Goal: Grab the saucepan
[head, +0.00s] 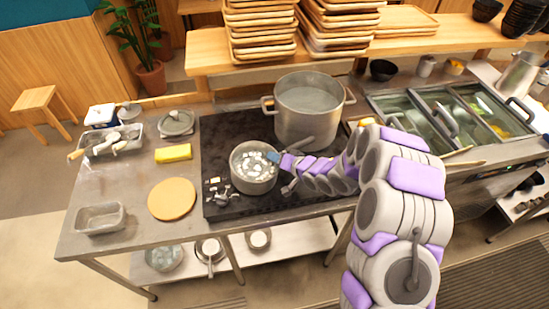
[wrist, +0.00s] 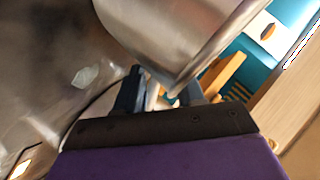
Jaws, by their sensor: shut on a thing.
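The saucepan (head: 254,184) is a round metal pan holding liquid and several white cubes. It is on the dark stove top, left of the big pot. My gripper (head: 273,157) reaches in from the right and is shut on the saucepan at its right rim. In the wrist view, the dark fingers (wrist: 160,92) sit on either side of metal that fills the upper part of the view. The exact contact between the fingertips is partly hidden. A grey handle-like bar shows just above my arm, between the saucepan and the big pot.
A big pot (head: 306,122) stands close behind the saucepan. A round wooden board (head: 172,199), a yellow block (head: 173,153) and a metal tray (head: 101,218) lie on the counter to the left. Small items (head: 220,192) lie on the stove beside the saucepan. Stacked wooden trays (head: 259,35) fill the back shelf.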

